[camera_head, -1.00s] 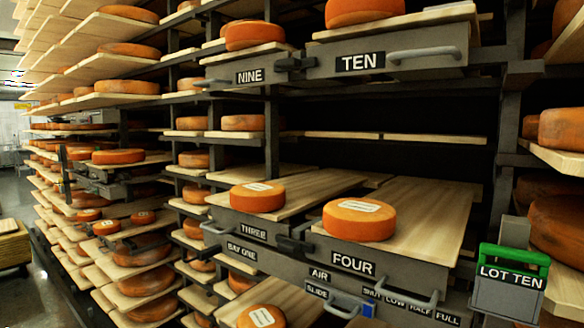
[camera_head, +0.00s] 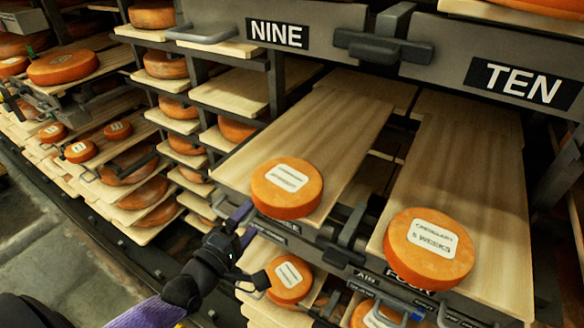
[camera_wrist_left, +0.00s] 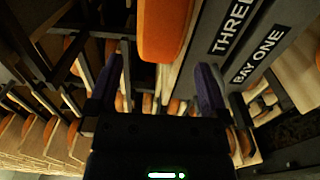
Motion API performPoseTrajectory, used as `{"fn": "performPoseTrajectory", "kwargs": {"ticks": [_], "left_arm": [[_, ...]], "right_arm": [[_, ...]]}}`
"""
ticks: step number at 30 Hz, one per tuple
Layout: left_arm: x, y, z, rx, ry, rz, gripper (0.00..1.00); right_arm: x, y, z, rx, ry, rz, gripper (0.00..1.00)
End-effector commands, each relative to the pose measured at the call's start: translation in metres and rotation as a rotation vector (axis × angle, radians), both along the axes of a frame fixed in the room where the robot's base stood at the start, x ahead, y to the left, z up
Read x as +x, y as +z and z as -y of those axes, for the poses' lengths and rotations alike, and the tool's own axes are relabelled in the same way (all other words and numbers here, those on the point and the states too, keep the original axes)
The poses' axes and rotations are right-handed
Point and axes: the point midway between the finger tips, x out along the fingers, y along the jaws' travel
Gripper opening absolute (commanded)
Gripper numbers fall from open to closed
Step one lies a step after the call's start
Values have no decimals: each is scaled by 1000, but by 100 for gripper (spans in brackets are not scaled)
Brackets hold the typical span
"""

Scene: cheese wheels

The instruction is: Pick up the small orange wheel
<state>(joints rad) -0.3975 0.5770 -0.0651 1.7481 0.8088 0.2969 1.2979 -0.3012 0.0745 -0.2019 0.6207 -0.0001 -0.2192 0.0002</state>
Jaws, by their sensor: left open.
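Several labelled orange wheels are in the head view. One wheel (camera_head: 287,188) lies at the front of the board above the THREE panel, and another (camera_head: 428,247) lies on the board to its right. Noticeably smaller wheels (camera_head: 80,151) lie on a shelf at the left; which one is the task's wheel is not certain. My left gripper (camera_head: 243,225) is open and empty, in front of the rack and just lower left of the THREE wheel. In the left wrist view an orange wheel (camera_wrist_left: 163,30) shows beyond the open fingers. My right gripper is not in view.
Panels marked NINE (camera_head: 278,34) and TEN (camera_head: 517,82) overhang the boards. Another wheel (camera_head: 289,279) lies on a lower board beneath THREE. Grey handles stick out from the panels. The floor (camera_head: 45,235) at the left is clear.

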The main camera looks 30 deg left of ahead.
Motion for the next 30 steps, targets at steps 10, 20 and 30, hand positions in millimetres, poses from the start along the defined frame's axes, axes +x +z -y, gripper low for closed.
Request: {"fn": "performPoseTrajectory", "kwargs": {"ticks": [10,20,30], "left_arm": [[60,1,14,5,0,-1,100],[65,0,14,6,0,-3,85],[65,0,14,6,0,-4,13]], "right_arm": [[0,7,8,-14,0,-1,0],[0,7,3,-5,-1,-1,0],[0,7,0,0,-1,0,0]]}}
